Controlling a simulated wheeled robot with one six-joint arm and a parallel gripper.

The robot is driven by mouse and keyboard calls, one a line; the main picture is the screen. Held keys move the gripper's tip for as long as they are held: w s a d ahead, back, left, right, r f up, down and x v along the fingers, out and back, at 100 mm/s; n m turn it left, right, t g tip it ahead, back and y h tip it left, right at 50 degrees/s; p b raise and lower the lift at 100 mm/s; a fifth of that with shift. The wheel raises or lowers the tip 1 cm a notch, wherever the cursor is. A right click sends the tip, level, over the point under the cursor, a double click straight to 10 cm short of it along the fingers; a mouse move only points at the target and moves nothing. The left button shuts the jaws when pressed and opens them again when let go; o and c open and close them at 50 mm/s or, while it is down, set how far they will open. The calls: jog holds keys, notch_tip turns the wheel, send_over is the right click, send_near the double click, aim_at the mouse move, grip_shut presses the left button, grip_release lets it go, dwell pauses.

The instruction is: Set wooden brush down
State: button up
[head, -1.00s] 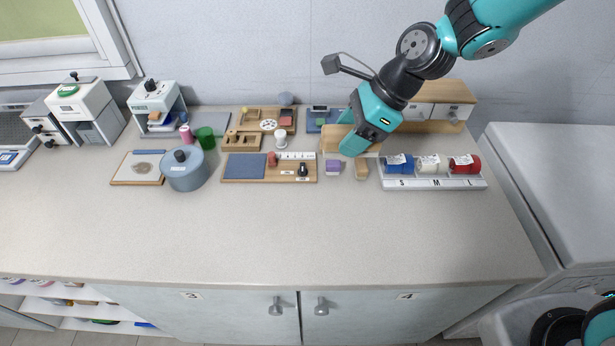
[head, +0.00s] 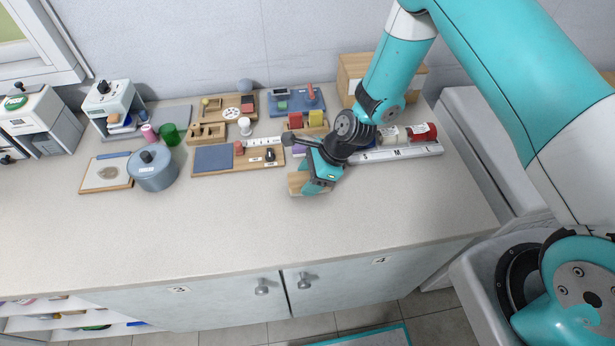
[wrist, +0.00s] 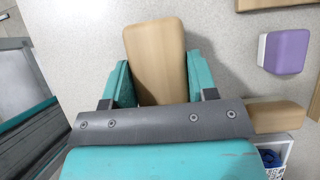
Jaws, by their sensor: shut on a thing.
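My gripper (head: 315,184) is shut on the wooden brush (head: 297,183), over the bare front-middle part of the counter (head: 240,232). In the wrist view the brush (wrist: 156,52) is a plain tan wooden block between my two teal fingers (wrist: 158,85), its far end sticking out past them. I see only its wooden top; the underside is hidden. I cannot tell whether it touches the counter or hangs just above it.
A purple-and-white block (wrist: 286,51) and another tan block (wrist: 276,115) lie to the right in the wrist view. A wooden board with a blue pad (head: 213,158) and a grey pot (head: 152,170) stand to the left. The S-M-L rack (head: 405,152) is behind right. The counter's front is clear.

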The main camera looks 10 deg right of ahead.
jog(key=shift+f, duration=0.45)
jog(key=shift+f, duration=0.15)
jog(key=o, duration=0.9)
jog(key=shift+o, duration=0.2)
